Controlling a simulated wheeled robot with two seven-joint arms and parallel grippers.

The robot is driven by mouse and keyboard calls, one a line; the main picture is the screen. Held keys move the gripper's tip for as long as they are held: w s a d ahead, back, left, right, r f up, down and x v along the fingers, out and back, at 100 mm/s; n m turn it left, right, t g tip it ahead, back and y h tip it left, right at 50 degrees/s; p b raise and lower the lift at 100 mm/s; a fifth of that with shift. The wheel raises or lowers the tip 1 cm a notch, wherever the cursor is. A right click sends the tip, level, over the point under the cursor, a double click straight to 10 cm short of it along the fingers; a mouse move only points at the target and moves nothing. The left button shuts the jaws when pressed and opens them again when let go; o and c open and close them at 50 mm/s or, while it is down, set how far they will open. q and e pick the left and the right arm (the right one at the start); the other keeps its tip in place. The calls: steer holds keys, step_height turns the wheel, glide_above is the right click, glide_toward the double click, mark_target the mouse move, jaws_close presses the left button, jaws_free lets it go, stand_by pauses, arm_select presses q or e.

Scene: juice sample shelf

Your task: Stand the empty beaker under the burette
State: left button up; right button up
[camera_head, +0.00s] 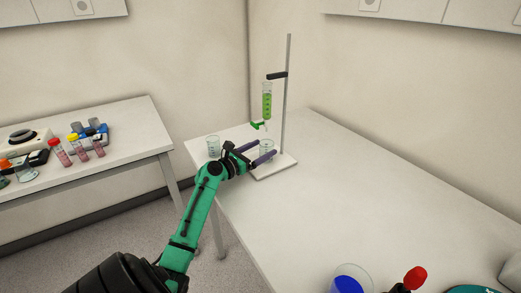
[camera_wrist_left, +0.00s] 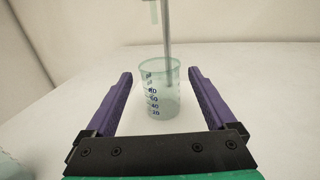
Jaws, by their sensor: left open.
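The empty beaker (camera_head: 267,148) is clear with printed volume marks and stands upright on or at the white base of the burette stand (camera_head: 275,171). The burette (camera_head: 267,101) holds green liquid, and its tip is above the beaker. In the left wrist view the beaker (camera_wrist_left: 162,90) stands between my open fingers, with gaps on both sides. My left gripper (camera_head: 260,153) is open around the beaker, not touching it as far as I see. A second clear beaker (camera_head: 213,146) stands to the left on the table.
The white table (camera_head: 345,190) is clear to the right of the stand. At its front are a beaker with blue liquid (camera_head: 348,280) and a red-topped item (camera_head: 415,278). A side table (camera_head: 135,125) at left holds several capped tubes.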

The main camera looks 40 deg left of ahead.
arm_select(q)
steer(key=shift+r, duration=0.15)
steer(key=s, duration=0.3)
steer(key=s+b, duration=0.1)
steer(key=s, duration=0.3)
steer(key=s+a, duration=0.1)
steer(key=s, duration=0.3)
steer(key=shift+s+b, duration=0.3)
steer(key=shift+s, duration=0.2)
